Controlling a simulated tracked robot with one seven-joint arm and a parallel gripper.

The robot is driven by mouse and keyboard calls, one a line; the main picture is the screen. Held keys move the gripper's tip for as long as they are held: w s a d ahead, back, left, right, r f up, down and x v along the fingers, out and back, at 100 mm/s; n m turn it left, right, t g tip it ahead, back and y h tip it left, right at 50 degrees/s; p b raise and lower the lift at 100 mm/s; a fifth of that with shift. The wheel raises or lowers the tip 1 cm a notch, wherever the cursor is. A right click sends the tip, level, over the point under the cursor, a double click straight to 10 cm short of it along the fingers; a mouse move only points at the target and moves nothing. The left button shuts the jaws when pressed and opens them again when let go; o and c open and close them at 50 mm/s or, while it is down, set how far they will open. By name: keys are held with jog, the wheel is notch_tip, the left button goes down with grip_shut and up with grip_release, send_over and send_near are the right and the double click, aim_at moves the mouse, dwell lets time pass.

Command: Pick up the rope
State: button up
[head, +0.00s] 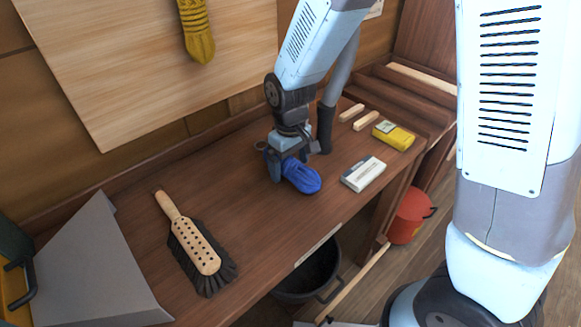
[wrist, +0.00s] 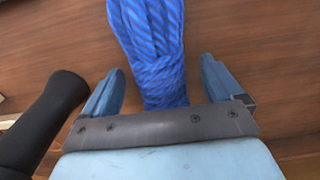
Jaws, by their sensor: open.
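A coiled blue rope (head: 302,177) lies on the wooden bench top, below my gripper (head: 280,166) in the head view. In the wrist view the rope (wrist: 152,50) runs from the top edge down between my gripper's two blue fingers (wrist: 163,92). The fingers are apart, one on each side of the rope, with a gap to it on both sides. The rope's near end is hidden behind the gripper's body. A yellow rope hank (head: 197,30) hangs on the pale board at the upper left of the head view.
A brush (head: 197,245) and a grey dustpan (head: 95,270) lie on the left of the bench (head: 235,200). A white box (head: 363,173), a yellow box (head: 393,135) and small wood blocks (head: 351,112) lie right. A dark cylinder (wrist: 45,115) stands close left of the gripper. A bucket (head: 308,275) is below.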

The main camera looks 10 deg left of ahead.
jog(key=shift+f, duration=0.6)
jog(key=c, duration=1.2)
jog(key=shift+r, duration=0.1)
